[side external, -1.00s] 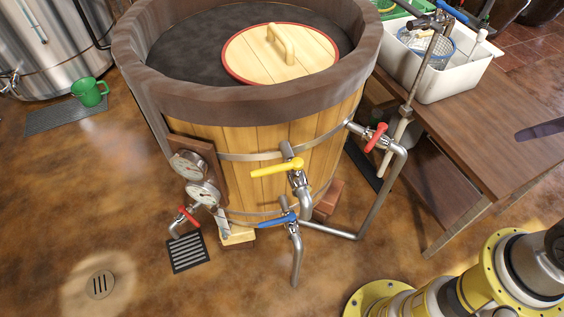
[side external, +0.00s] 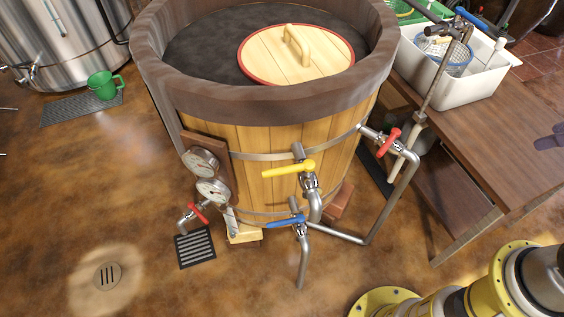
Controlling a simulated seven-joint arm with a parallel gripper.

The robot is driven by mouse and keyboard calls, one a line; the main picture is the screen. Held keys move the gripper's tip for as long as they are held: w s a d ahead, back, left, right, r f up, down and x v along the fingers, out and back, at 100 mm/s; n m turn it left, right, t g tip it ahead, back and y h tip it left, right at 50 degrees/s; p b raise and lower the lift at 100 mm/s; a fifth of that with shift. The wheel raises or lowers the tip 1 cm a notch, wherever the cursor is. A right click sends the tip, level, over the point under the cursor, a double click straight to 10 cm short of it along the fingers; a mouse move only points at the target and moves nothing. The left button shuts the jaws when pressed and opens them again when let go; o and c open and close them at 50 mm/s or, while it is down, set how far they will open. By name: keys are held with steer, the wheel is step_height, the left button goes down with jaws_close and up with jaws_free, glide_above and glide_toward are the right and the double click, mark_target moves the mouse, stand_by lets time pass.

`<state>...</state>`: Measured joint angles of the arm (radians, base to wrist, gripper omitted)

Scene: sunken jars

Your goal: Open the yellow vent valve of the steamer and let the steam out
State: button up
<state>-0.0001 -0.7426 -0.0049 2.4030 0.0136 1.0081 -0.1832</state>
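The steamer is a large round wooden tub (side external: 262,108) with a dark rim and a dark surface inside. A round wooden lid (side external: 270,56) with a red edge and a handle lies in it. The yellow valve handle (side external: 288,169) sits on a metal pipe at the tub's front and lies nearly level, pointing left. No steam shows at its pipe. A blue-handled valve (side external: 286,221) is just below it. Red-handled valves are at the right (side external: 389,142) and lower left (side external: 197,212). My gripper is not in view; only yellow and grey parts of my arm show at the lower right.
Two gauges (side external: 212,191) are mounted on the tub's left front. A wooden table (side external: 480,140) with a white bin (side external: 455,85) stands at the right. A pipe runs from the tub's front to the right. The floor in front has drain grates (side external: 195,247) and free room.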

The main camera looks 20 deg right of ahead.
steer(key=w+a+r+n+g+y, duration=0.1)
steer(key=w+a+r+n, duration=0.35)
steer(key=w+r, duration=0.65)
steer(key=w+a+f+n+g, duration=0.2)
steer(key=w+a+n, duration=0.1)
steer(key=w+a, duration=0.5)
steer(key=w+a+f+n+g, duration=0.2)
steer(key=w+a+n, duration=0.3)
steer(key=w, duration=0.4)
steer(key=n+g+h, duration=0.1)
steer(key=n+g, duration=0.1)
steer(key=g, duration=0.1)
glide_above(277, 169)
steer(key=w, duration=0.3)
steer(key=w+f+x, duration=0.1)
steer(key=w+x, duration=0.1)
steer(key=x, duration=0.8)
steer(key=w+x, duration=0.2)
steer(key=x, duration=2)
steer(key=shift+w+d+f, duration=0.25)
steer(key=shift+d+f, duration=0.15)
steer(key=shift+f, duration=0.05)
jaws_close()
